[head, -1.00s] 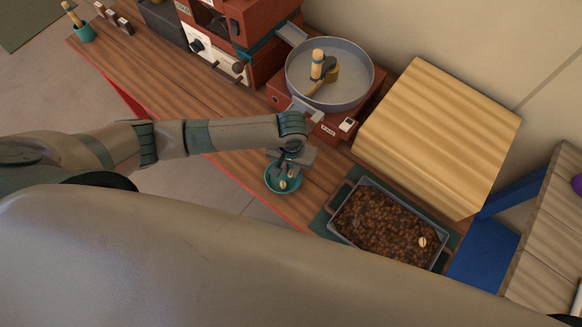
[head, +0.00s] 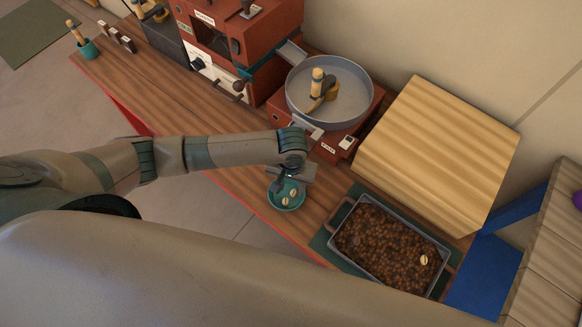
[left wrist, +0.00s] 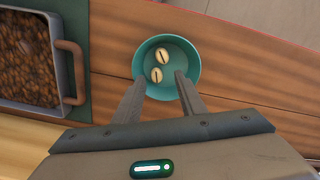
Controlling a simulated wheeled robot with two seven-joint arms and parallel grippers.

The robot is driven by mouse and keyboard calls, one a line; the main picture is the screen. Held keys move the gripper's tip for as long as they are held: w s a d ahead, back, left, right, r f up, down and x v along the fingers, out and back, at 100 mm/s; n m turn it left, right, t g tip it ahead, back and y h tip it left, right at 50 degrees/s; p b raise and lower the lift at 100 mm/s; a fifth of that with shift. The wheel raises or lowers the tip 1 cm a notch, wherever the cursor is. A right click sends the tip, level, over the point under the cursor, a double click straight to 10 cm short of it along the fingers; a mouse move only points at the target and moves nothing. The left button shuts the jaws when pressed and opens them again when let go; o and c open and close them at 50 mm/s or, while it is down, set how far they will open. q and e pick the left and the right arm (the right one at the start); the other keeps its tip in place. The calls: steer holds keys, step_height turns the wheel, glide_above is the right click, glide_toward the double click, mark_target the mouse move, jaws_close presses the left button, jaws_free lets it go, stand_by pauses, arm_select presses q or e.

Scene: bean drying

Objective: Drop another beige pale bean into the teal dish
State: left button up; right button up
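The teal dish (head: 273,203) stands on the wooden bench near its front edge. Two beige pale beans, one (left wrist: 163,56) beside the other (left wrist: 156,75), lie in it in the left wrist view. Another beige pale bean (head: 424,259) lies on the dark beans in the grey tray (head: 398,284). My left gripper (left wrist: 160,84) is open and empty, its fingers apart just over the dish's rim; in the head view it (head: 286,182) hangs above the dish. My right gripper is not in view.
A round grey pan (head: 346,93) with a wooden-handled tool stands behind my left gripper on a red unit. A pale wooden block (head: 440,150) stands behind the tray. A red roaster (head: 240,40) stands at the back. The bench left of the dish is clear.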

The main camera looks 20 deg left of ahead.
arm_select(q)
step_height(320, 180, up, 16)
steer(key=b, duration=0.2)
steer(key=shift+r+b, duration=0.25)
steer(key=shift+b, duration=0.05)
stand_by(0.6)
stand_by(0.5)
